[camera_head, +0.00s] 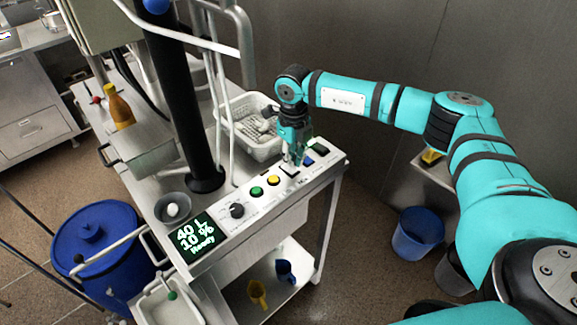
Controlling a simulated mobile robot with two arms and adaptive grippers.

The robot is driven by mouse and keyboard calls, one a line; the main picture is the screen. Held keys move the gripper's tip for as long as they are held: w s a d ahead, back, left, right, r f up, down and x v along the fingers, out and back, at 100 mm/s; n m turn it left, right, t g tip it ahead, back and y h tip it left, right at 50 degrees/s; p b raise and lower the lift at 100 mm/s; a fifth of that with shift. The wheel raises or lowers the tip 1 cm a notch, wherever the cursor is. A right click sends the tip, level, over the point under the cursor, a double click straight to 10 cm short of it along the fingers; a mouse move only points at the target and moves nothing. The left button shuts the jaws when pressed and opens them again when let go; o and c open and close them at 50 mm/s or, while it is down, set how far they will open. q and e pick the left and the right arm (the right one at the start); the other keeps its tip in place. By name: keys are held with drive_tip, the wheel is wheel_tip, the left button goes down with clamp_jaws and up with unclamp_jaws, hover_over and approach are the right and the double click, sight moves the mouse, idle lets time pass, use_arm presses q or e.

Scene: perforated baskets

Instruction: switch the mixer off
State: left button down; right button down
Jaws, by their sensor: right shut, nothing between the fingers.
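The mixer's control panel (222,223) slopes along the front edge of the steel cart. Its display (197,236) reads "40 L 10 % Ready". Right of it are a black knob (237,211), a green button (256,192), a yellow button (274,181), a pale switch (289,171), a blue button (309,161) and a dark switch (320,147). My right gripper (296,160) is shut and empty, pointing down at the panel by the pale switch. I cannot tell if it touches. It partly hides that area. My left gripper is not in view.
A white perforated basket (238,106) stands behind my gripper. A black column (188,100) rises from the cart, with a grey bowl (172,208) beside it. A blue drum (70,235) is at left, a blue bucket (418,232) on the floor at right.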

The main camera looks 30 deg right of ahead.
sight(293, 169)
drive_tip(key=shift+s+f+b, duration=0.1)
drive_tip(key=shift+f+b, duration=0.95)
drive_tip(key=shift+f, duration=0.3)
idle(0.6)
drive_tip(key=shift+r, duration=0.15)
drive_tip(key=shift+r+p, duration=0.75)
drive_tip(key=shift+r, duration=0.15)
drive_tip(key=shift+r+p, duration=1.3)
drive_tip(key=shift+r, duration=1.2)
